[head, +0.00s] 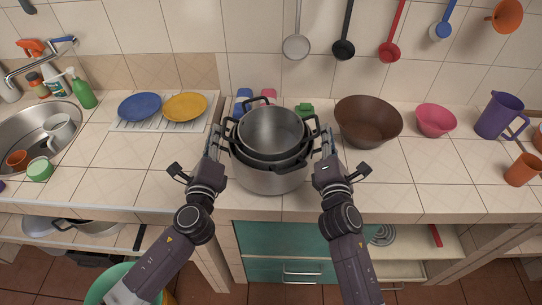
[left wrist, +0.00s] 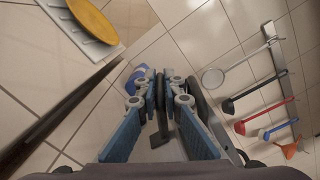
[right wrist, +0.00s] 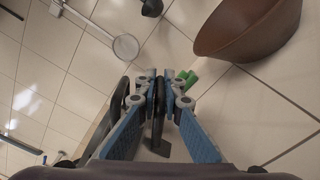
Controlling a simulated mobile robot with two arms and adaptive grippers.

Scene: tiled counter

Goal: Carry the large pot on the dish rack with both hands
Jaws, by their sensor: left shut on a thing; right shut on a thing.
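The large pot (head: 268,181) is silver with dark handles and stands upright at the middle of the counter's front. Smaller pots (head: 271,130) are nested inside it. My left gripper (head: 216,143) is shut on the large pot's left handle. Its fingers (left wrist: 160,85) close around a dark handle in the left wrist view. My right gripper (head: 325,143) is shut on the right handle, and its fingers (right wrist: 160,85) show this in the right wrist view. The dish rack (head: 120,126) is white, at the left of the pots, and holds a blue plate (head: 139,107) and a yellow plate (head: 185,106).
A brown bowl (head: 368,122), a pink bowl (head: 435,120) and a purple pitcher (head: 499,116) stand to the right. The sink (head: 75,111) is at far left. Ladles (head: 390,50) hang on the wall behind. Bare tiles (head: 130,165) lie in front of the rack.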

